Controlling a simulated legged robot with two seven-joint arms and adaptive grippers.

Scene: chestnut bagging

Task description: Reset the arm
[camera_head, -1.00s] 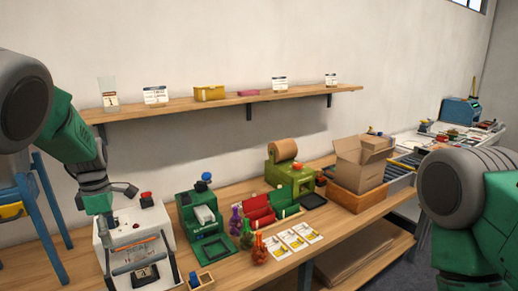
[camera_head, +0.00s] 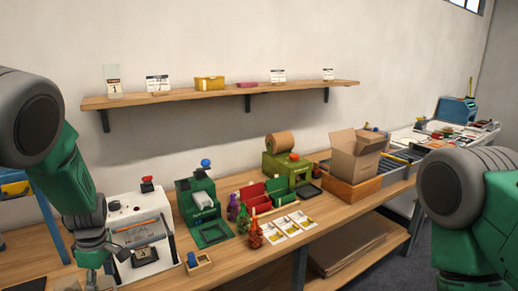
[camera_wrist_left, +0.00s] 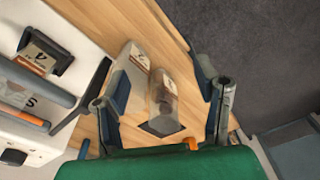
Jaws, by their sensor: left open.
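My left arm comes in from the left in the head view, with its gripper (camera_head: 94,281) low at the bottom edge, in front of the white sealing machine (camera_head: 142,225). In the left wrist view the left gripper (camera_wrist_left: 155,75) is open, its two fingers spread apart. Clear bags with labels (camera_wrist_left: 164,98) show between and beyond the fingers, over the wooden bench edge. I cannot tell whether a finger touches them. The white machine (camera_wrist_left: 25,125) lies on the left of that view. My right arm's upper part shows at the right of the head view; its gripper is out of frame.
The bench holds a green machine (camera_head: 205,212), colored net bags (camera_head: 254,230), cards (camera_head: 286,226), a green tape dispenser (camera_head: 285,168) and an open cardboard box (camera_head: 356,152). A wall shelf (camera_head: 225,95) runs above. A blue stand (camera_head: 45,215) is at the left.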

